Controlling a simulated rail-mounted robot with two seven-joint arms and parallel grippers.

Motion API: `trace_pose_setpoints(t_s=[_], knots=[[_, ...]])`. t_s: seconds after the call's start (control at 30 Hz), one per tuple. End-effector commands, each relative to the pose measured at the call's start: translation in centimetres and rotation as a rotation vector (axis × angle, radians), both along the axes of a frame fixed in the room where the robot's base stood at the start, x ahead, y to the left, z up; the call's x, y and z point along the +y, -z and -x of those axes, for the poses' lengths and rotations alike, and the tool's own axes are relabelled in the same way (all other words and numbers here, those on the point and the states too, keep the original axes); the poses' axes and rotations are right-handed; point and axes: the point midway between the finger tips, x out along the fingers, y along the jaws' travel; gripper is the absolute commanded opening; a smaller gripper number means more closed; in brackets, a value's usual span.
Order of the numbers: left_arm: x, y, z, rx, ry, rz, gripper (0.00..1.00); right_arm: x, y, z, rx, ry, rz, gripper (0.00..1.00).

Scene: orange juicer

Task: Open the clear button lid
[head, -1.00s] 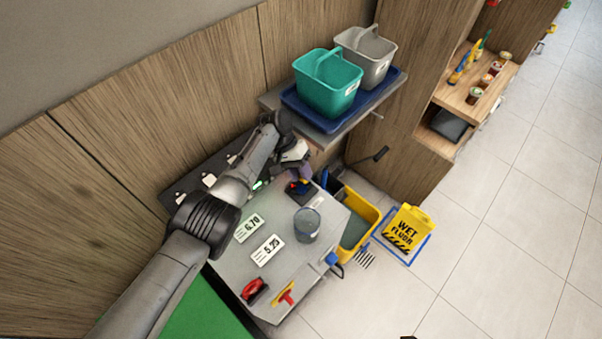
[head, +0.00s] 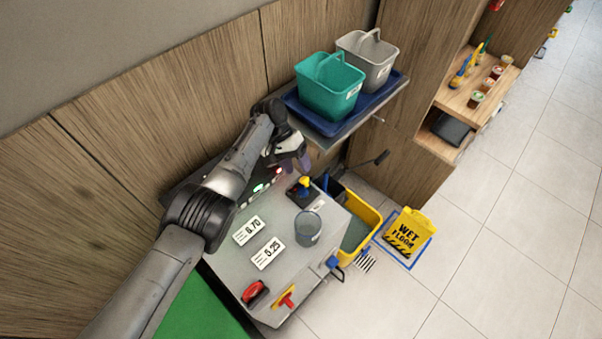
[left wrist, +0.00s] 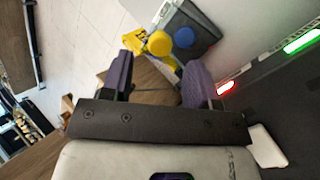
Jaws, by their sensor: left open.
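A clear blue-grey cylinder (head: 307,228) stands on the grey counter in the head view; I cannot tell whether it is the clear button lid. No other clear lid can be made out. A yellow-and-blue knobbed control (head: 303,188) sits on a dark base near the counter's back edge. Its yellow knob (left wrist: 159,43) and blue knob (left wrist: 183,37) appear beyond my fingers in the left wrist view. My left gripper (head: 298,164), with purple fingers, is open and empty above the back of the counter. Its fingers also show in the left wrist view (left wrist: 160,78). My right gripper is not in view.
A dark panel has a green light (head: 259,187) and a red light (head: 278,171); my left arm hides part of it. A teal bucket (head: 330,88) and a grey bucket (head: 368,60) stand on a shelf above. A yellow mop bucket (head: 364,218) stands beside the counter.

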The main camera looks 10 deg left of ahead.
Motion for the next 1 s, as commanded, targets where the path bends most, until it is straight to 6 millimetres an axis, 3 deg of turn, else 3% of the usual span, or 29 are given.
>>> trace_pose_setpoints(t_s=[0.33,0.6,1.0], knots=[[3.5,-5.7,-2.6,-0.002,-0.002,0.000,0.55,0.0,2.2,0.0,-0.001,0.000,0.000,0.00],[4.4,-7.3,-3.3,-0.002,-0.001,0.000,0.55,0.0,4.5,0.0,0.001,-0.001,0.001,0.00],[4.6,-8.1,-3.4,0.000,0.001,0.001,0.55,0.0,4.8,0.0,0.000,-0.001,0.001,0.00]])
